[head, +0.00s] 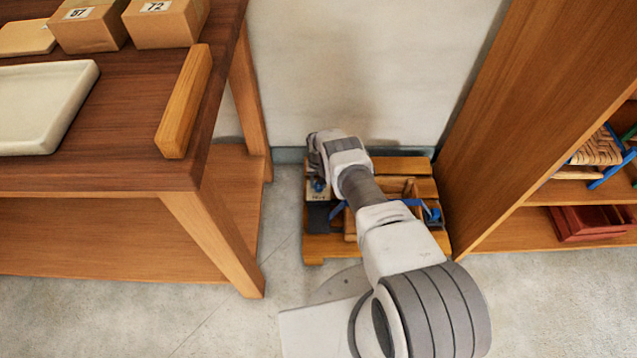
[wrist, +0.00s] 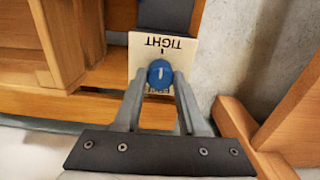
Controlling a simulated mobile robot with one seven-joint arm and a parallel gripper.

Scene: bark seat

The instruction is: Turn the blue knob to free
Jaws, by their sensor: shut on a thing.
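The blue knob (wrist: 160,74) sits on a pale label plate (wrist: 146,45) in the wrist view. The word TIGHT reads upside down at the plate's upper part, with a short dark mark below it. The knob's white line stands about upright in the picture, roughly in line with that mark. Other lettering below the knob is mostly hidden by my fingers. My gripper (wrist: 160,84) is shut on the knob, one finger on each side. In the head view the knob (head: 319,186) shows small and blue beneath my wrist, above the plate (head: 318,197).
The plate is on a low slatted wooden stand (head: 400,166) with blue straps (head: 412,203), partly hidden by my arm. A wooden table (head: 110,125) stands at left, a wooden shelf (head: 530,120) at right. A wall is close behind. Grey floor is clear in front.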

